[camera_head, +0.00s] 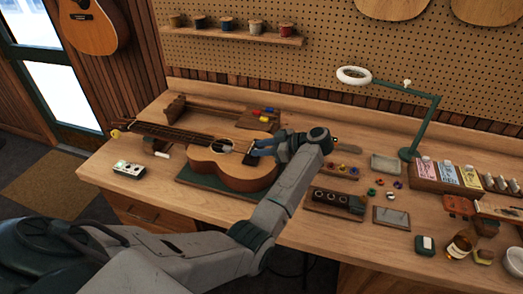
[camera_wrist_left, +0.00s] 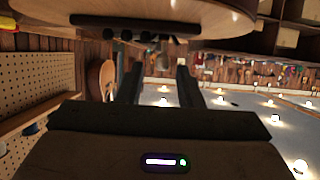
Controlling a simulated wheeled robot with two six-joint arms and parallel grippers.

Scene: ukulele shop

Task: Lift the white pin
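A small ukulele (camera_head: 232,168) lies on a dark green mat (camera_head: 196,181) on the workbench. Its dark bridge (camera_head: 250,157) is beside my left fingertips. In the left wrist view the bridge (camera_wrist_left: 150,22) is a dark bar across the top, with several dark pegs standing out from it. I cannot make out a white pin for certain in either view. My left gripper (camera_head: 255,149) reaches in over the body near the bridge. In the left wrist view its two fingers (camera_wrist_left: 160,84) are apart, with nothing clearly between them. My right gripper is not in view.
A tuner-like box (camera_head: 129,170) lies left of the ukulele. To the right are a peg block (camera_head: 336,201), small coloured rings (camera_head: 372,192), a lamp (camera_head: 425,127), bottles (camera_head: 461,244) and a white bowl (camera_head: 514,261). The front right bench has some free room.

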